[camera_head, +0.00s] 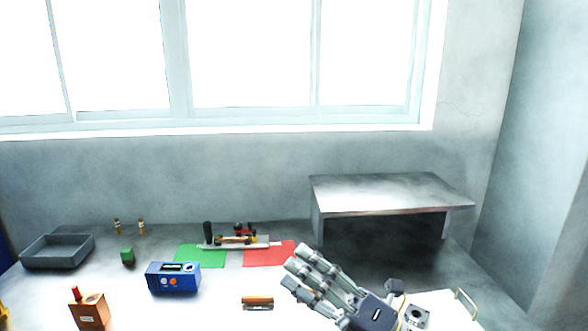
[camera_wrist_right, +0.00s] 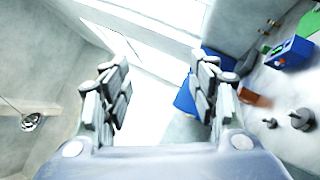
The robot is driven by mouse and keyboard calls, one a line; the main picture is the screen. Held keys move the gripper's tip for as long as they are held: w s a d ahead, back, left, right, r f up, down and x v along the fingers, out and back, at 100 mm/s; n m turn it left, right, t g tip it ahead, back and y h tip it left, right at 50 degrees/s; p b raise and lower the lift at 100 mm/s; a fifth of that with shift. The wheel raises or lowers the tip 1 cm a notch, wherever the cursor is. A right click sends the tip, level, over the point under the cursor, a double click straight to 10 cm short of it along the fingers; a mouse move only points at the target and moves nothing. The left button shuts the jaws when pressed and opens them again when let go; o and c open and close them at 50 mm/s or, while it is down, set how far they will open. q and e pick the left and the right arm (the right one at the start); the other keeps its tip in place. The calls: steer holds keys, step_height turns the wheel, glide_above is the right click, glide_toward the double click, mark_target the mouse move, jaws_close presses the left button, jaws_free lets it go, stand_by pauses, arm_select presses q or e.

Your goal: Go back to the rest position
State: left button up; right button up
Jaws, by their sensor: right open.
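My right gripper (camera_head: 296,268) shows in the head view above the right front part of the table, to the right of the small orange-brown block. In the right wrist view my right gripper (camera_wrist_right: 162,85) has its two fingers spread wide apart with nothing between them, so it is open and empty. Beyond the fingers that view shows bright windows and wall, with the table tilted at the right edge. My left gripper is not in the head view.
The table holds a grey tray (camera_head: 58,252), a blue device (camera_head: 173,278), a green mat (camera_head: 201,257), a red mat (camera_head: 268,256), an orange-brown block (camera_head: 257,302) and a brown box with a red knob (camera_head: 90,312). A metal shelf (camera_head: 390,193) stands at the back right.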

steer(key=w+d+f+m+t+h, duration=0.1)
steer(key=d+f+m+t+h, duration=0.2)
steer(key=d+f+m+h, duration=0.55)
steer(key=w+d+f+m+t+h, duration=0.3)
steer(key=d+m+h, duration=0.5)
steer(key=m, duration=0.8)
steer(key=s+d+f+m+g+h, duration=0.35)
steer(key=s+f, duration=0.35)
steer(key=f, duration=0.4)
steer(key=s+f+m+g+y, duration=0.1)
steer(key=s+f+m+g, duration=0.1)
steer(key=s+f+g, duration=0.6)
steer(key=s+f+m+g, duration=0.2)
steer(key=s+f, duration=0.3)
steer(key=s, duration=0.8)
step_height(320, 180, down, 27)
steer(key=s+a+g, duration=0.1)
steer(key=s+g, duration=0.1)
steer(key=s+d+f+g, duration=0.1)
steer(key=s+d+f, duration=0.2)
steer(key=s+f, duration=1.2)
steer(key=shift+s+f, duration=0.4)
steer(key=shift+s, duration=0.5)
